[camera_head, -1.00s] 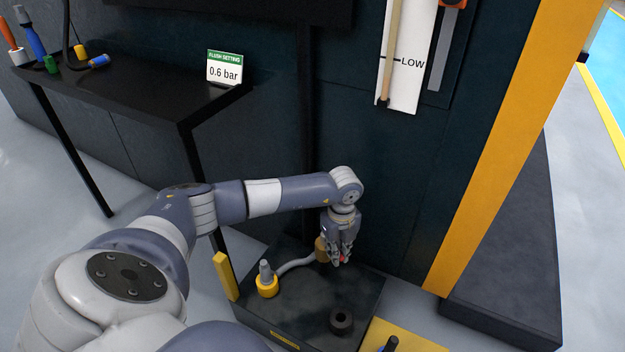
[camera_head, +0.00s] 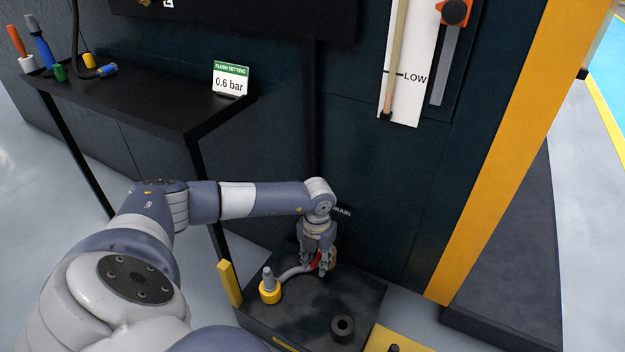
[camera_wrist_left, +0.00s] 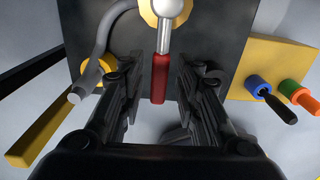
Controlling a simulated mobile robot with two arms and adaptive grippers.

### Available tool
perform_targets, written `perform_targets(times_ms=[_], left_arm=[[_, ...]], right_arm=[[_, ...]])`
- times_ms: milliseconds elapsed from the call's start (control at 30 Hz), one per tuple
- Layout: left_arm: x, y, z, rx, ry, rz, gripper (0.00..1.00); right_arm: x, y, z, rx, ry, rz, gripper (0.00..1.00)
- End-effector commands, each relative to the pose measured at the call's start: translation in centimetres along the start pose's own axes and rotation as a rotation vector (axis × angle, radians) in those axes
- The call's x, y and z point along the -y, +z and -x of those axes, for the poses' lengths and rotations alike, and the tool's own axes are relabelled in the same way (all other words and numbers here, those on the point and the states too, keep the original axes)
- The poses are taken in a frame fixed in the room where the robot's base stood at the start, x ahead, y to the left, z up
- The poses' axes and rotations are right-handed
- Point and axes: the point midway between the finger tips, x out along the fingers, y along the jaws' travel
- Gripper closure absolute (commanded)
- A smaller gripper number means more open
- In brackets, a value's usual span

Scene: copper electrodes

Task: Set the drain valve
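The drain valve shows in the left wrist view as a red lever handle (camera_wrist_left: 160,79) on a silver stem (camera_wrist_left: 167,25) with a brass collar. In the head view the red handle (camera_head: 316,260) is partly hidden by my gripper, below a partly covered "DRAIN" label (camera_head: 343,211) on the dark panel. My left gripper (camera_head: 316,271) points down at the valve. In the left wrist view its two fingers (camera_wrist_left: 160,90) stand apart on either side of the red handle, with gaps visible on both sides. My right gripper is not in view.
A black base (camera_head: 300,318) lies under the valve, with a yellow-collared fitting (camera_head: 270,291), a grey hose and a black ring (camera_head: 342,327). A yellow post (camera_head: 229,283) stands at its left. A shelf (camera_head: 140,105) holds tools and a "0.6 bar" sign (camera_head: 230,80).

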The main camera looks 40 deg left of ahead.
Motion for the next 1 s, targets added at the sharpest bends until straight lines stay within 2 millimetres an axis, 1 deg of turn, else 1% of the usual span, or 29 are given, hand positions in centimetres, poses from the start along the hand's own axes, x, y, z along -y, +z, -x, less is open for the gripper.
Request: perform_targets(times_ms=[233, 333, 833, 900, 1000], left_arm=[[0.1, 0.0, 0.1, 0.000, -0.001, 0.001, 0.68], [0.1, 0.0, 0.5, 0.000, -0.001, 0.001, 0.68], [0.1, 0.0, 5.4, 0.000, -0.001, 0.002, 0.68], [0.1, 0.0, 6.0, 0.000, -0.001, 0.002, 0.68], [0.1, 0.0, 6.2, 0.000, -0.001, 0.002, 0.68]], right_arm=[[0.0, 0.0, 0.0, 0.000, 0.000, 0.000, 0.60], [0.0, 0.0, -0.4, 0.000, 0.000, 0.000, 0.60], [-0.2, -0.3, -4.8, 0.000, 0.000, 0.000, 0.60], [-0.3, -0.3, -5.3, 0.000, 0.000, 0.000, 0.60], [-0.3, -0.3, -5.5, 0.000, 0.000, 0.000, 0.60]])
